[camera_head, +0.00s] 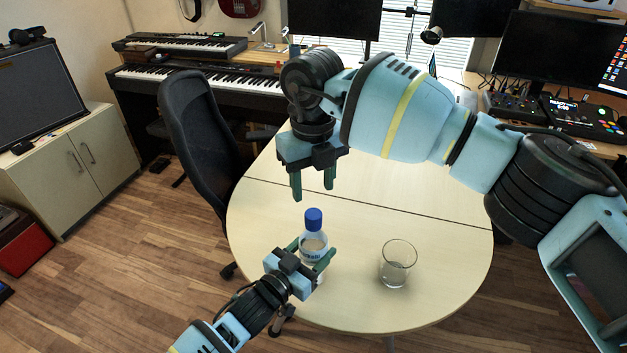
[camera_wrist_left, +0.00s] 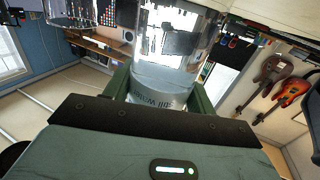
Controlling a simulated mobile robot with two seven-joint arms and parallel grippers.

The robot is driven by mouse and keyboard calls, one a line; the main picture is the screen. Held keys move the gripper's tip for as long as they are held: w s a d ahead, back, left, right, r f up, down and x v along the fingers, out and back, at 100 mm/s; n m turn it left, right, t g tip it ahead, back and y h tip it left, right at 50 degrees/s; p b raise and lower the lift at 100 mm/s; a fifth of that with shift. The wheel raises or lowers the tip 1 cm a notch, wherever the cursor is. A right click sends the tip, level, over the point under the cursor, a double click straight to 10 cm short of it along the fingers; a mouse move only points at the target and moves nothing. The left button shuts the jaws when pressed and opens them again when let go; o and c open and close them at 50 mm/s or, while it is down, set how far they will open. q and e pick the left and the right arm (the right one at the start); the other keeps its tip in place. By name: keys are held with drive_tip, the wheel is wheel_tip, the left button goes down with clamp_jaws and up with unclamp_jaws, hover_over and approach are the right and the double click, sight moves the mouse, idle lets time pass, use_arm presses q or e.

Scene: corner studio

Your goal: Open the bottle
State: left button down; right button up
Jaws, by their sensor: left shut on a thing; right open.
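A clear bottle (camera_head: 312,240) with a blue cap (camera_head: 313,219) stands upright on the round table (camera_head: 420,215). My left gripper (camera_head: 322,268) is shut on the lower part of the bottle. In the left wrist view, the bottle (camera_wrist_left: 165,80) shows between the green fingers, with part of its label visible. My right gripper (camera_head: 313,187) is open and empty, pointing down. It is above the blue cap in the picture, apart from it. The cap does not show in the left wrist view.
An empty drinking glass (camera_head: 397,264) stands on the table to the right of the bottle. A dark office chair (camera_head: 203,130) is at the table's left edge. The right side of the tabletop is clear.

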sight(313, 213)
drive_tip(key=m, duration=0.9)
drive_tip(key=shift+m, duration=0.3)
drive_tip(key=m, duration=0.4)
drive_tip(key=shift+m, duration=0.3)
drive_tip(key=m, duration=0.4)
drive_tip(key=shift+f, duration=4.05)
